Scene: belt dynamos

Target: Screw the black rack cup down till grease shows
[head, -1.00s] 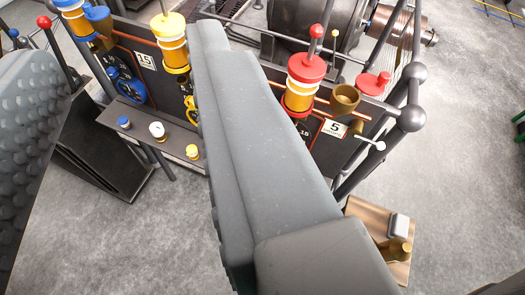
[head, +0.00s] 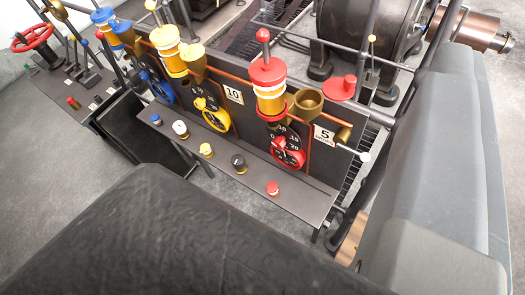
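The small black cup (head: 239,162) stands on the narrow grey shelf (head: 305,192) below the dial panel, between a yellow cup and a red cup. My gripper (head: 300,115) is open, with one broad dark textured finger across the lower left and one grey finger along the right. The black cup shows in the gap between them, apart from both and untouched. Nothing is held. No grease can be made out on it. The finger pads' inner faces and the fingertips' depth relative to the shelf are hard to tell.
A blue cup (head: 156,119), a white cup (head: 180,128), a yellow cup (head: 206,149) and a red cup (head: 272,188) share the shelf. Behind rises a panel with a red dial (head: 288,152), a brass cup (head: 308,103) and banded columns. A red handwheel (head: 33,38) stands far left.

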